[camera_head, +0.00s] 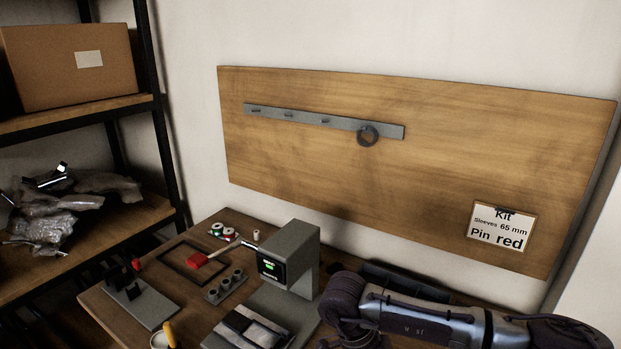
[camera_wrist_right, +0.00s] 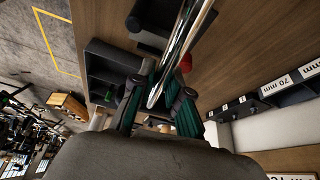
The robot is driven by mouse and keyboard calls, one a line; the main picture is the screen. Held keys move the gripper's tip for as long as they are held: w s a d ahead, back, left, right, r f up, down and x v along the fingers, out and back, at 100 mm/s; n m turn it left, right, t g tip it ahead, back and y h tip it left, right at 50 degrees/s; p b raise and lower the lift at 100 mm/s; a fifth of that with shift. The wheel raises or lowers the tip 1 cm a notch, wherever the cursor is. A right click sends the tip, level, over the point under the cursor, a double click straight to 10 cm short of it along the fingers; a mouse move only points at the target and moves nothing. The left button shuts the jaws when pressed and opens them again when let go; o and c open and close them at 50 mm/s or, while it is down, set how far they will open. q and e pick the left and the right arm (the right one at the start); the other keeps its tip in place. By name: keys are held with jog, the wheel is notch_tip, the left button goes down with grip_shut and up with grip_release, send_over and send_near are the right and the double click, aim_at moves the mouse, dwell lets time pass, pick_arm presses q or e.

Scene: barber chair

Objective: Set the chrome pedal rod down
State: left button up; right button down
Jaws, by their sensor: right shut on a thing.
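The chrome pedal rod (camera_wrist_right: 184,42) shows in the right wrist view as a long shiny bar running from the top edge down to between my fingers. My right gripper (camera_wrist_right: 160,95) has teal-padded fingers on either side of it and is shut on it. The rod lies over the brown wooden tabletop (camera_wrist_right: 235,50) in that view; I cannot tell whether it touches anything beneath. In the head view my right arm crosses the lower right, and neither the gripper nor the rod can be made out. My left gripper is in neither view.
A grey machine (camera_head: 292,256) with a green display stands on the bench (camera_head: 215,225). A dark bin (camera_wrist_right: 108,68) is beside my gripper. A wooden board (camera_head: 300,165) is behind.

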jog(key=d+r+n+t+y, duration=0.2)
jog(key=r+n, duration=0.3)
jog(key=n, duration=0.6)
jog(key=d+r+n+t+y, duration=0.2)
jog(key=r+n+t, duration=0.2)
jog(key=n, duration=0.8)
notch_tip(320, 180, up, 2)
jog(key=shift+d+t, duration=0.3)
jog(key=shift+d, duration=0.1)
jog(key=a+f+m+g+h, duration=0.1)
jog(key=f+m+g, duration=0.1)
jog(key=m, duration=0.5)
jog(key=a+f+m+g+h, duration=0.1)
jog(key=a+f+m+g, duration=0.1)
jog(key=f+m, duration=0.3)
jog(key=a+f+m+g+h, duration=0.1)
jog(key=f+m+g+h, duration=0.1)
jog(key=m, duration=0.7)
jog(key=shift+w+a+f+m, duration=0.1)
jog(key=shift+a+f+m, duration=0.1)
jog(key=shift+f, duration=0.25)
jog(key=shift+a+f+m, duration=0.1)
jog(key=shift+f+m, duration=0.1)
jog(key=shift+f, duration=0.2)
jog(key=shift+s+a+f+m+g, duration=0.2)
jog(key=shift+m+g, duration=0.1)
jog(key=shift+m, duration=0.4)
jog(key=shift+s+a+f+m+g, duration=0.1)
jog(key=shift+a+f+m+g, duration=0.15)
jog(key=shift+m, duration=0.45)
